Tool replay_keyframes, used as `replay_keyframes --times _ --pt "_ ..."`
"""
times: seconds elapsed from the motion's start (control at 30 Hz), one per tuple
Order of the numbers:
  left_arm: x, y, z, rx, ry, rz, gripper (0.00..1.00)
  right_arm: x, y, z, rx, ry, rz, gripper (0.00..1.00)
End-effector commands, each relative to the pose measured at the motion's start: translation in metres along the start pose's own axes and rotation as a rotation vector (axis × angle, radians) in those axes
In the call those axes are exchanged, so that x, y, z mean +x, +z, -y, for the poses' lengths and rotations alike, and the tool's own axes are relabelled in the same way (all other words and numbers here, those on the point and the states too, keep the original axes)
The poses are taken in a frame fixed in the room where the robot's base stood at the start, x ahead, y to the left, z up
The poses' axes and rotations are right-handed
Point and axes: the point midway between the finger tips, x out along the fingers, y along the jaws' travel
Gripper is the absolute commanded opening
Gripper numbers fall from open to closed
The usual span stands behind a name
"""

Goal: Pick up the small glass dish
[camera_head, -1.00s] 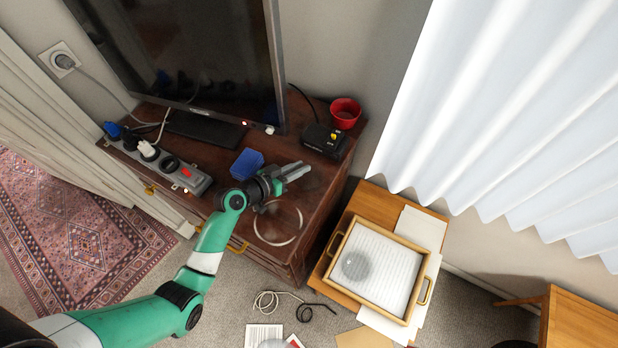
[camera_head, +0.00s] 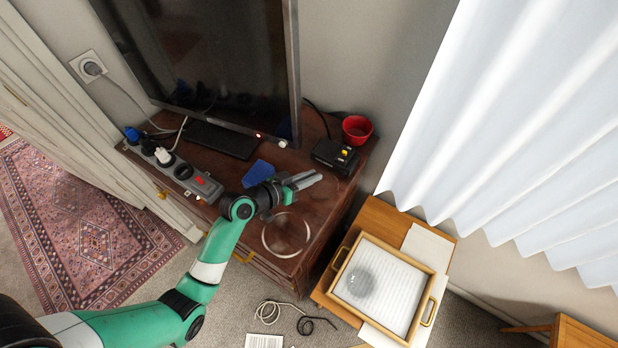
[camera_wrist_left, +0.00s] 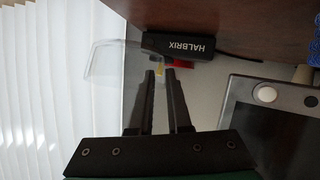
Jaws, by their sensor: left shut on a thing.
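My left gripper (camera_head: 306,181) is above the right part of the dark wooden cabinet, its fingers nearly together. In the left wrist view the gripper (camera_wrist_left: 160,75) is shut on the small glass dish (camera_wrist_left: 106,62). The dish is clear and shows only as a faint rounded outline at the fingertips, tilted to the left of them. In the head view the held dish is too faint to make out. A larger clear glass round (camera_head: 286,236) lies on the cabinet's front corner, below the gripper. My right gripper is not in view.
A blue sponge (camera_head: 258,173), black box (camera_head: 335,156) and red bowl (camera_head: 357,130) stand near the gripper. A power strip (camera_head: 184,171) and screen (camera_head: 200,60) are behind and left. A wooden tray (camera_head: 428,312) holding a clear glass item (camera_head: 360,284) is at right.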

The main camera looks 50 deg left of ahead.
Motion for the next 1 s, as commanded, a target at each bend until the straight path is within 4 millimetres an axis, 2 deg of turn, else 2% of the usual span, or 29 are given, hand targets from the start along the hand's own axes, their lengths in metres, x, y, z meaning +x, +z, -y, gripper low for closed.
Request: replay_keyframes --times 0.03,0.13,0.3,0.4,0.6,1.0 --pt "-0.012 -0.016 -0.018 0.005 0.006 -0.003 0.0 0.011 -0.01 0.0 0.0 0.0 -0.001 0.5" --pt "-0.029 -0.033 -0.045 0.004 0.007 -0.003 0.0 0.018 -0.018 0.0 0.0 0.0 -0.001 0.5" --pt "-0.051 -0.031 -0.092 0.003 0.007 -0.001 0.0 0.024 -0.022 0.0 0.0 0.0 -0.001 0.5" --pt "-0.06 -0.032 -0.112 0.002 0.007 0.0 0.0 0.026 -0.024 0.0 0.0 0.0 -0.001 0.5" --pt "-0.068 -0.032 -0.13 -0.001 0.002 -0.001 0.0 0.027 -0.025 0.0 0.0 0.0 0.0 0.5" --pt "-0.069 -0.032 -0.13 -0.001 0.002 -0.001 0.0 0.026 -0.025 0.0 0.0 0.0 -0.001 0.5"
